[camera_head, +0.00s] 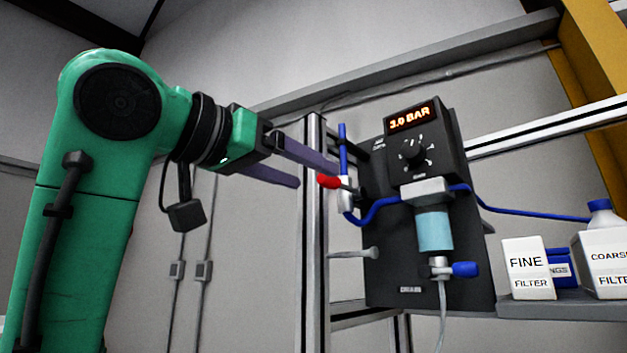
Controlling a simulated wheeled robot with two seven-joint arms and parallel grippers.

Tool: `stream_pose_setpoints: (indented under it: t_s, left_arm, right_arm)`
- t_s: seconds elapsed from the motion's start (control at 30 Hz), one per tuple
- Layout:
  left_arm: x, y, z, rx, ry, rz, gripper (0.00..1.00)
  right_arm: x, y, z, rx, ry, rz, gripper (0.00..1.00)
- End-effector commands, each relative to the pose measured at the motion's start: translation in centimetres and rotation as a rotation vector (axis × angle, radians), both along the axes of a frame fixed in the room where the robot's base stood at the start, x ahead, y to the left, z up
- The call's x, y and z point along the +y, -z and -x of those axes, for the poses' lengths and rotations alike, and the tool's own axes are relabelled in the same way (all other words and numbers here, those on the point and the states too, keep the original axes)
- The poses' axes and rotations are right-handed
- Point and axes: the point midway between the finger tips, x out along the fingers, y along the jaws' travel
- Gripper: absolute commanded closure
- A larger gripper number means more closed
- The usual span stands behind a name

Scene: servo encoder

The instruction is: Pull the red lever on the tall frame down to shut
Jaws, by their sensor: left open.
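The red lever (328,181) is a small red-tipped handle on a valve (346,195) in a blue line. It sits beside the upright of the tall metal frame (314,240) and sticks out to the left, roughly level. My left gripper (302,170) comes in from the left, with two purple-grey fingers apart. Its fingertips appear close to the red tip in the picture. The depth between them is hard to tell, and nothing shows held between the fingers. My right gripper is out of view.
A black panel (385,270) with a lit "3.0 BAR" display (410,118), knob and blue-bodied filter (434,230) stands right of the lever. Blue tubing (375,212) runs across it. Filter boxes (527,270) sit on a shelf at right. Open space lies below my left gripper.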

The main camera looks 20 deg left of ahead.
Motion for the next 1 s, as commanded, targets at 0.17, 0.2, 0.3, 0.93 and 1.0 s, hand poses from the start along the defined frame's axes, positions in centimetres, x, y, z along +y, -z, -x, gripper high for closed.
stream_pose_setpoints:
  t_s: [0.17,0.2,0.3,0.93,1.0]
  left_arm:
    - [0.8,0.1,2.1,-0.002,0.0,0.0,0.25]
    - [1.0,0.1,2.6,-0.002,0.0,0.0,0.25]
    - [1.4,0.0,3.8,-0.003,0.001,0.0,0.25]
    - [2.3,0.0,5.8,0.0,0.0,-0.001,0.25]
    - [2.3,0.0,5.8,0.0,0.0,-0.001,0.25]
  right_arm:
    - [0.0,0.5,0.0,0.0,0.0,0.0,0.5]
    - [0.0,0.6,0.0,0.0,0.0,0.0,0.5]
    - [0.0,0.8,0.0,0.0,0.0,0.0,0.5]
    - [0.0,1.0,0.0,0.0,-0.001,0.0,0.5]
    - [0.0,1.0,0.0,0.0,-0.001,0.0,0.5]
